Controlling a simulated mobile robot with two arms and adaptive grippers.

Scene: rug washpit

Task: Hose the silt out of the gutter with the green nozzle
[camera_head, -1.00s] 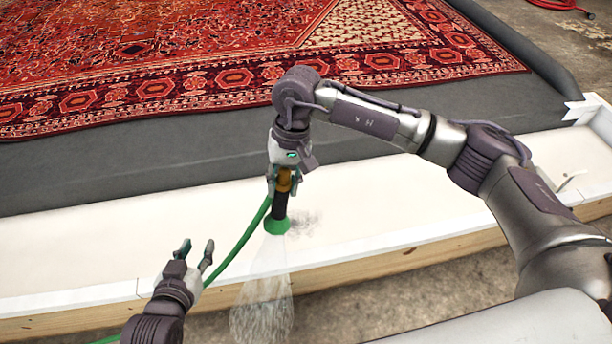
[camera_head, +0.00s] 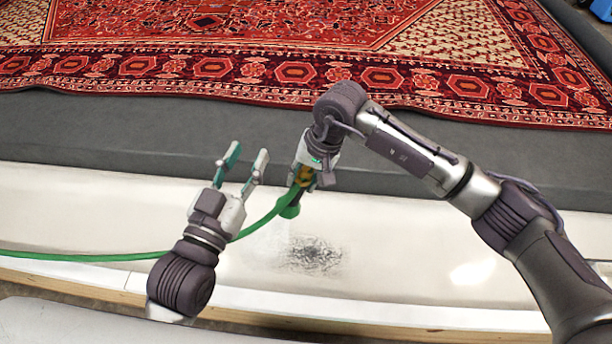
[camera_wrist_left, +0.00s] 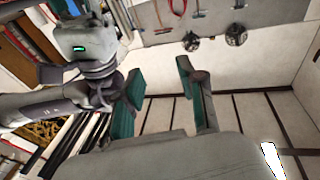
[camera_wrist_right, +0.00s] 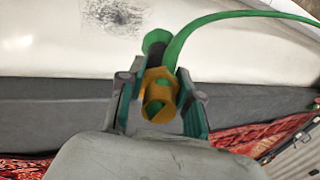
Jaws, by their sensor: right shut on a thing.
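The green nozzle (camera_head: 291,206) has a green head, a dark barrel and a yellow-brown body. My right gripper (camera_head: 303,178) is shut on its body and holds it tilted over the white gutter (camera_head: 400,245), with a faint spray below the head. In the right wrist view the nozzle (camera_wrist_right: 160,95) sits between the fingers (camera_wrist_right: 158,100). A dark speckled silt patch (camera_head: 312,256) lies in the gutter, just right of the spray; it also shows in the right wrist view (camera_wrist_right: 112,15). My left gripper (camera_head: 243,165) is open and empty, left of the nozzle.
A green hose (camera_head: 90,257) runs from the nozzle to the left, passing by my left gripper. A grey mat (camera_head: 100,130) and a red patterned rug (camera_head: 420,90) lie beyond the gutter. A wooden edge (camera_head: 80,290) borders the near side.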

